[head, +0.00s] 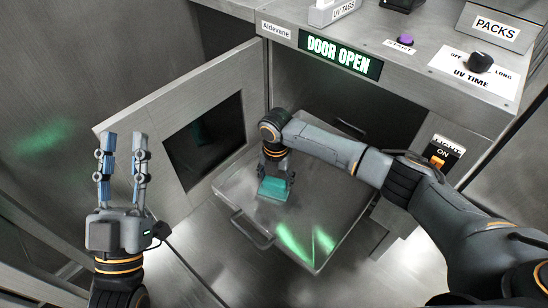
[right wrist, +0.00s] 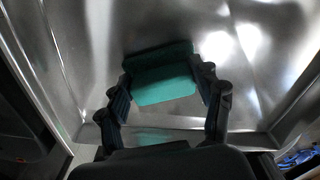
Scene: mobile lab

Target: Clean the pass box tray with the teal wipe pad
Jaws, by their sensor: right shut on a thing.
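The teal wipe pad (head: 276,189) is a small block low over the metal pass box tray (head: 325,200), near its left side. The pad appears to touch the tray. My right gripper (head: 274,172) points down and is shut on the pad. In the right wrist view the pad (right wrist: 163,86) sits between the two fingers, over the shiny tray (right wrist: 235,95). The pad hides the tray surface under it. My left gripper (head: 124,150) is open and empty, pointing up, left of the tray and in front of the door.
The pass box door (head: 155,110) stands swung open on the left. A handle (head: 252,229) is on the tray's front edge. The lit DOOR OPEN sign (head: 340,54) and the UV time knob (head: 480,62) are above the opening. An orange switch (head: 438,158) is at the right.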

